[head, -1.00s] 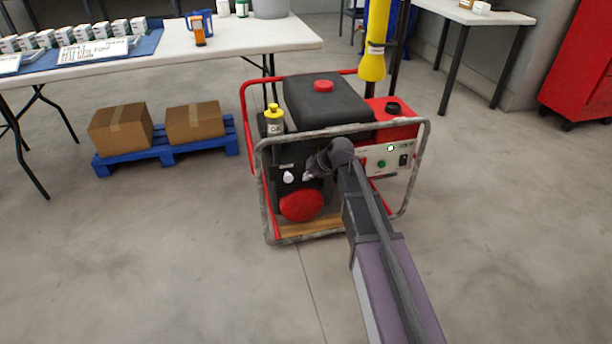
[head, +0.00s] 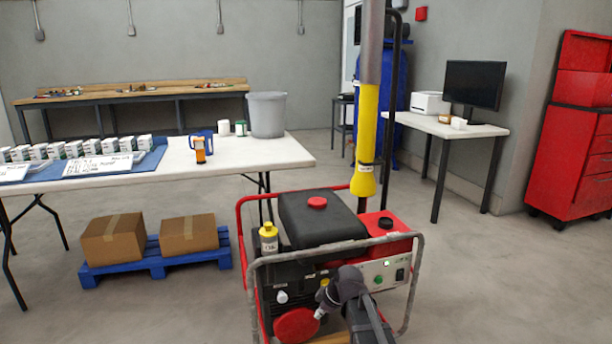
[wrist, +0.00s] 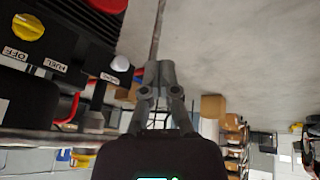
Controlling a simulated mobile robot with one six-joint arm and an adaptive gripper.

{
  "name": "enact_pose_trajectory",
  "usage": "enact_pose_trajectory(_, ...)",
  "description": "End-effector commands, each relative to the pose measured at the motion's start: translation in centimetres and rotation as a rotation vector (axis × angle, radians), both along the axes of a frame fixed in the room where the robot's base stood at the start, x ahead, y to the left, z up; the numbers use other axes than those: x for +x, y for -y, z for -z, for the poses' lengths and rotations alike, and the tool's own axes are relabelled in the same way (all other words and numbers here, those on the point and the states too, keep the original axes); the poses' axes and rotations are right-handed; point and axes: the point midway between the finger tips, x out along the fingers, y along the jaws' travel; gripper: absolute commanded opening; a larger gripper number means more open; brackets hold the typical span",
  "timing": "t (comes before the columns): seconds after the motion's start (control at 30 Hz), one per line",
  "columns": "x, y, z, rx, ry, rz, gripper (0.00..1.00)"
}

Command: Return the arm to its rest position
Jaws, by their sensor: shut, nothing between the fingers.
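My arm (head: 365,315) reaches up from the bottom of the head view to the front of a red and black generator (head: 322,222). Its dark wrist overlaps the generator's front frame bar in that view, and the fingers cannot be made out clearly there. In the wrist view my gripper (wrist: 158,75) is shut with nothing between the fingers. The generator's panel fills the upper left of that view, with a yellow knob (wrist: 28,27), FUEL and OFF labels and a white knob (wrist: 120,63). The fingers are beside the panel; I cannot tell whether they touch anything.
A white table (head: 240,158) stands behind left, with boxes and a grey bucket (head: 267,114). A blue pallet (head: 155,262) bears cartons. A yellow and grey post (head: 366,130) rises behind the generator (wrist: 85,25). A red cabinet (head: 575,160) stands right. Floor right of the generator is clear.

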Motion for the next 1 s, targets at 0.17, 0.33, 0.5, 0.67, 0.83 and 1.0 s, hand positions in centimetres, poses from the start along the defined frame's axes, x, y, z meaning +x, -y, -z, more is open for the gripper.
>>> enact_pose_trajectory(0.17, -3.9, 3.0, -0.2, -0.018, -0.140, 0.236, 0.00)
enact_pose_trajectory(0.33, -7.3, 5.7, -0.3, -0.044, -0.256, 0.475, 0.00)
enact_pose_trajectory(0.5, -10.7, 8.2, -0.5, -0.076, -0.354, 0.725, 0.00)
enact_pose_trajectory(0.67, -13.3, 10.1, -0.7, -0.103, -0.416, 0.929, 0.00)
enact_pose_trajectory(0.83, -15.3, 11.5, -1.0, -0.123, -0.454, 1.088, 0.00)
enact_pose_trajectory(1.0, -17.0, 12.6, -1.2, -0.142, -0.479, 1.219, 0.00)
